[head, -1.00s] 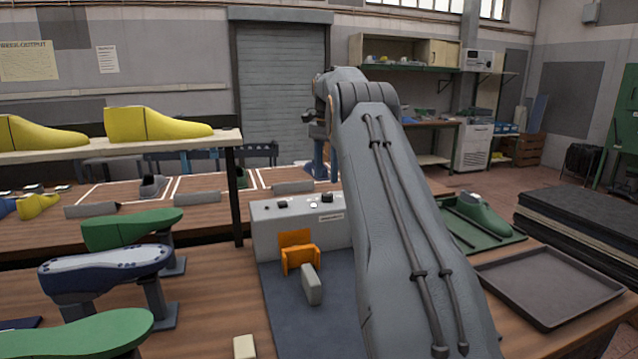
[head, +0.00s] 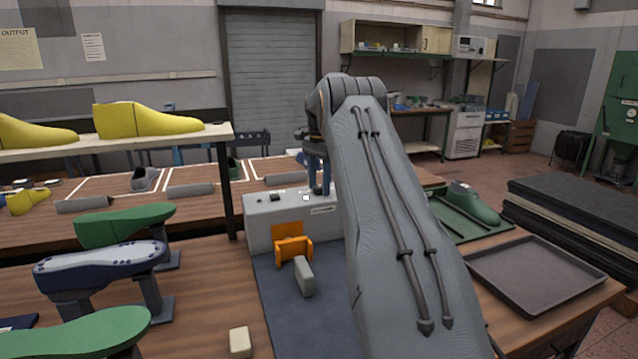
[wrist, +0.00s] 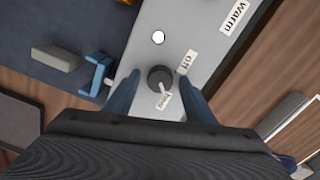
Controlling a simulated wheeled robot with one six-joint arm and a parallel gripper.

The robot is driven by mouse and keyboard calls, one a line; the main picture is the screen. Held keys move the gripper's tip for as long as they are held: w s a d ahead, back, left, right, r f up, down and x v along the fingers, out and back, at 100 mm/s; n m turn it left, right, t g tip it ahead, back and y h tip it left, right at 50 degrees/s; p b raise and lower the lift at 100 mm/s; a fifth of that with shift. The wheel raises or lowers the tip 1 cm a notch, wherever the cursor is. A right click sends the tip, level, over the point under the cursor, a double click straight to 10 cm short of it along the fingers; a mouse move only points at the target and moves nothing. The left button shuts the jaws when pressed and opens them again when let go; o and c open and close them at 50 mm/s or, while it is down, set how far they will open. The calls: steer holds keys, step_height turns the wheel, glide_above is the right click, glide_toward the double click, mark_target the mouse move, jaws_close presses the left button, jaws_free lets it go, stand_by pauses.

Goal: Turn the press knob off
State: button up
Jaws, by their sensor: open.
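The grey press control box (head: 262,232) stands on the bench in the head view, with its top panel (wrist: 188,40) filling the middle of the wrist view. The dark round knob (wrist: 159,76) sits on that panel, between my open fingers, with a gap on each side. Its light mark points down in the picture, toward a small white label (wrist: 164,100). Another label (wrist: 187,62), seemingly "off", lies at its upper right. My gripper (wrist: 158,103) is open and empty. In the head view my gripper (head: 318,180) is over the box's right part, and the knob is hard to make out.
A white button (wrist: 158,37) and a "warm" label (wrist: 235,15) are on the panel. A shelf with yellow lasts (head: 150,121) stands left.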

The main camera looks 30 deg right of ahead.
steer(key=shift+c, duration=0.4)
steer(key=c, duration=1)
steer(key=shift+o, duration=0.2)
